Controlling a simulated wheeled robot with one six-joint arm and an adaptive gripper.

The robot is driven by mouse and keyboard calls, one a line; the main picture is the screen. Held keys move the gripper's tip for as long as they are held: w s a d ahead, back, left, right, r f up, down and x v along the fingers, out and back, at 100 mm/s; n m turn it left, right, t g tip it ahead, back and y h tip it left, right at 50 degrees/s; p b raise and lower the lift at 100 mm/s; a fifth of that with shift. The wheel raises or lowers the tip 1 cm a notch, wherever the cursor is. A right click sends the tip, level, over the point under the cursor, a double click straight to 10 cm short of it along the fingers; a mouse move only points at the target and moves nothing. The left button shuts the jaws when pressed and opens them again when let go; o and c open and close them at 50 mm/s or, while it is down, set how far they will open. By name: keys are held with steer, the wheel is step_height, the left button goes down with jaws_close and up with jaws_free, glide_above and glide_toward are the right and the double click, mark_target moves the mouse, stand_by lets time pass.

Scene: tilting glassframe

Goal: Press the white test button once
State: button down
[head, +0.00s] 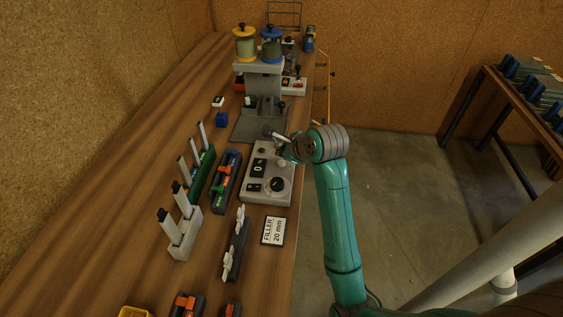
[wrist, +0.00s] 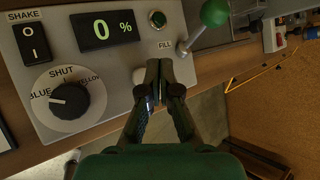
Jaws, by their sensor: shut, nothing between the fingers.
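The grey control box (head: 283,196) sits near the right edge of the bench. In the wrist view its panel (wrist: 120,75) carries a "0 %" display, a SHAKE switch, a SHUT/BLUE/YELLOW dial and a small dark green button (wrist: 157,18) above the word FILL. A pale, rounded shape (wrist: 139,88) shows just left of my fingers. It may be the white test button, mostly hidden, with no readable label. My gripper (wrist: 165,64) is shut and empty, its fingertips over the panel just below FILL. I cannot tell whether they touch anything.
A lever with a green ball knob (wrist: 214,13) rises right of my fingertips. The filler stand (head: 264,70) with yellow and blue hoppers is beyond the box. Racks (head: 183,236) and a "FILLER 20 mm" card (head: 273,231) lie nearby. Open floor is right of the bench.

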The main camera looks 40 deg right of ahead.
mark_target(282, 163)
steer(key=shift+f, duration=0.55)
stand_by(1.1)
steer(key=shift+f, duration=0.45)
steer(key=shift+f, duration=0.4)
stand_by(0.6)
steer(key=shift+r, duration=0.85)
steer(key=shift+r, duration=0.1)
steer(key=shift+r, duration=2.4)
